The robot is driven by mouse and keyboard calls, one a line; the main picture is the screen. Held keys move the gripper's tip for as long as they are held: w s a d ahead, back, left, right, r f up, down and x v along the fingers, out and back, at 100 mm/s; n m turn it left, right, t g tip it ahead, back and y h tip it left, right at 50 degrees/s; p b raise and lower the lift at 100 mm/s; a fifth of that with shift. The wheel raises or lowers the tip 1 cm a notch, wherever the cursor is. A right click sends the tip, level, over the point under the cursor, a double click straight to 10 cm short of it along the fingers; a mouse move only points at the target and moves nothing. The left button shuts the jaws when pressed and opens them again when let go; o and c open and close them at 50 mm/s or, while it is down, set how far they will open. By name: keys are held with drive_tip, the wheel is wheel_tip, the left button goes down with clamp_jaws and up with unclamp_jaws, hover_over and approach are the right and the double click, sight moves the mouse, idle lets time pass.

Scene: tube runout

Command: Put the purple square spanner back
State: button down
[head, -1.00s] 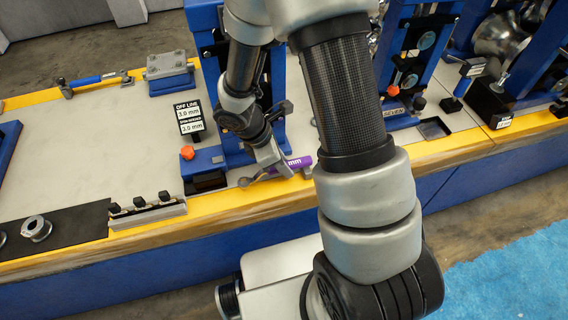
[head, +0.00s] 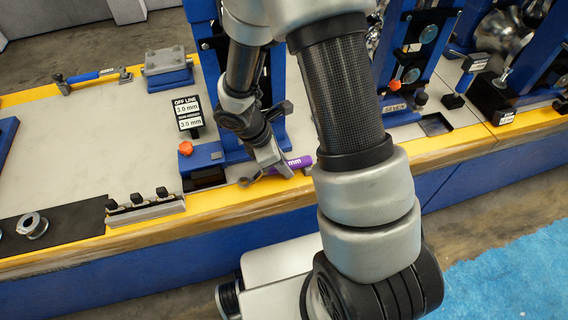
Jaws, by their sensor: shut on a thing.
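The purple spanner (head: 299,162) shows in the head view near the front yellow edge of the bench, with white lettering ending in "mm" on its handle. The spanner's right end is partly hidden behind my arm. I cannot tell whether the spanner touches the bench.
A blue stand with an orange knob (head: 186,148) is just left of the gripper. A "3.0 mm" sign (head: 188,113) stands behind it. A blue-handled tool (head: 88,77) lies at the back left. A small black tray (head: 436,124) is on the right. The left bench top is mostly clear.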

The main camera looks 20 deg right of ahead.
drive_tip(key=shift+f, duration=0.2)
drive_tip(key=c, duration=1)
unclamp_jaws()
drive_tip(key=shift+r, duration=0.1)
drive_tip(key=shift+p+v, duration=2.35)
drive_tip(key=shift+v, duration=0.65)
drive_tip(key=p+v, duration=0.4)
drive_tip(key=v, duration=1.3)
drive_tip(key=shift+r, duration=0.15)
